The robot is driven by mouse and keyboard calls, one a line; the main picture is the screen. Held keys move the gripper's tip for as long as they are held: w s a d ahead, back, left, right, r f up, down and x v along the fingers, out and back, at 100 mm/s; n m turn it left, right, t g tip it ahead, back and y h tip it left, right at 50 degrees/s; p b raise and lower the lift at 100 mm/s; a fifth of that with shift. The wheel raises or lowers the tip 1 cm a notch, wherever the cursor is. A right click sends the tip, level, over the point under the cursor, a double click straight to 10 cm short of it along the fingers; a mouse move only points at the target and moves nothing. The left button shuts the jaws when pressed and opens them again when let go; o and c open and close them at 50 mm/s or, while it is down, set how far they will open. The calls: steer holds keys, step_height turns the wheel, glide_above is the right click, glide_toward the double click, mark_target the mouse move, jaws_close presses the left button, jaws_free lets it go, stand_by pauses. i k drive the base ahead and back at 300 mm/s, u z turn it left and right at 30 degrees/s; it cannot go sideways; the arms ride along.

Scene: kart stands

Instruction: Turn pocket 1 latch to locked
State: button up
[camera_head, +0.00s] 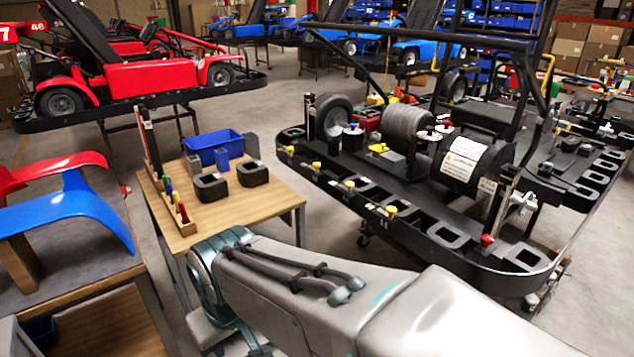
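A black kart stand (412,222) fills the right half of the view, with a row of pockets along its near left edge. Small yellow latch knobs (349,185) sit beside several pockets. A red knob (487,240) stands near the front right end of the row. No readable number shows which pocket is pocket 1, and I cannot tell the state of its latch. My grey arm crosses the bottom of the view, in front of the stand. My gripper does not show.
A wooden table (240,207) left of the stand holds a blue bin (212,147), two black blocks and a tool rack. Red and blue body panels (70,215) lie on a bench at far left. Some grey floor is clear between table and stand.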

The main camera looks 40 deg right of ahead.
mark_target(391, 210)
steer(key=i, duration=1.15)
steer(key=z, duration=3.15)
steer(key=i, duration=0.5)
steer(key=u, duration=0.05)
